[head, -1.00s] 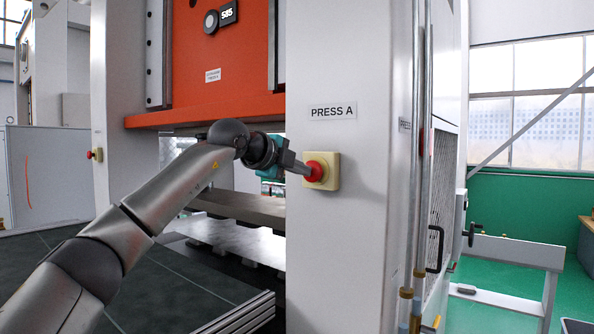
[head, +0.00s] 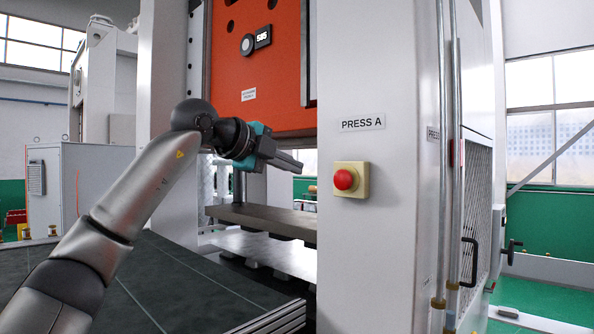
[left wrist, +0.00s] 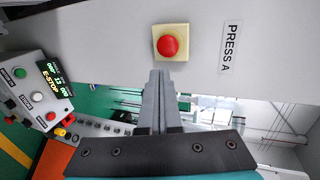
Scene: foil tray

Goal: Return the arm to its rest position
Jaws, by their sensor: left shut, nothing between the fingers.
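My left gripper (head: 297,164) is shut and empty in the head view. Its fingertips point right and stand apart from the red button (head: 344,180) on its pale yellow box. The box is on the white column of the press marked PRESS A (head: 362,123). In the left wrist view the shut fingers (left wrist: 160,75) point up toward the red button (left wrist: 169,46), just below its box. My left arm reaches in from the lower left, bent at the elbow. My right gripper is out of view.
The orange press ram (head: 265,85) hangs behind my gripper, above the grey press bed (head: 270,222). A dark flat surface (head: 165,285) lies below my arm. The left wrist view shows a control panel (left wrist: 32,95) with an E-STOP label at the left.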

